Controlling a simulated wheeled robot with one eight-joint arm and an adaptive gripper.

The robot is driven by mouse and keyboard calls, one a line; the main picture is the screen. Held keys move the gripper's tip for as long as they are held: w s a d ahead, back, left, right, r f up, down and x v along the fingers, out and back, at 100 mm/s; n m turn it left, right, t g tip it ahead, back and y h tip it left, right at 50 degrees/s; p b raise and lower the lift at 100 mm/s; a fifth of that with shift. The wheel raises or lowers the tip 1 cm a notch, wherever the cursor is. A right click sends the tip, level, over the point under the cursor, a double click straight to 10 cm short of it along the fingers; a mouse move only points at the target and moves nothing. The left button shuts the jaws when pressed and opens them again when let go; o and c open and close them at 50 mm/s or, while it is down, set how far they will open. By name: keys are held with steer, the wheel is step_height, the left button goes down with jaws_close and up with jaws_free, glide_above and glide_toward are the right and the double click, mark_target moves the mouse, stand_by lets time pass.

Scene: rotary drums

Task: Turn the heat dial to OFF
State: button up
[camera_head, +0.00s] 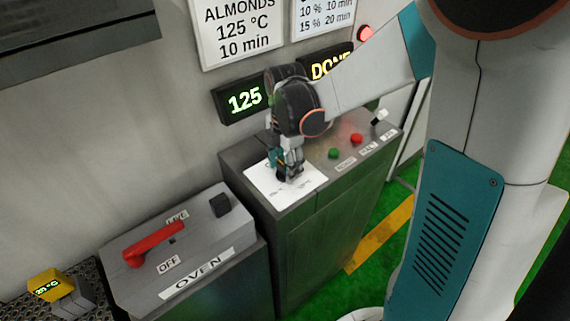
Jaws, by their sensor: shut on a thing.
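My gripper (289,172) points down over a white plate (307,187) on top of the grey-green cabinet. It is shut on the heat dial, a small dark knob mostly hidden between and below the fingers. Markings on the plate, and where the dial points, are too small or covered to read. A display (244,100) on the wall behind reads 125 in green.
Green (334,153) and red (356,139) buttons and a small lever (379,117) sit right of the plate. The oven box (190,262) with a red handle (154,244) stands at left. A yellow meter (48,285) is at lower left.

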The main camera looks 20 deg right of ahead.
mark_target(285, 166)
stand_by(0.3)
steer(key=o, duration=1.1)
steer(key=shift+c, duration=0.2)
step_height(285, 166, up, 12)
steer(key=shift+s, duration=0.1)
steer(key=s+f+m+t+b, duration=0.2)
steer(key=s+m+t, duration=0.5)
steer(key=s+m, duration=0.8)
steer(key=m+b, duration=0.1)
steer(key=m, duration=0.5)
steer(key=shift+f+m+b, duration=0.3)
steer(key=shift+f+m, duration=0.1)
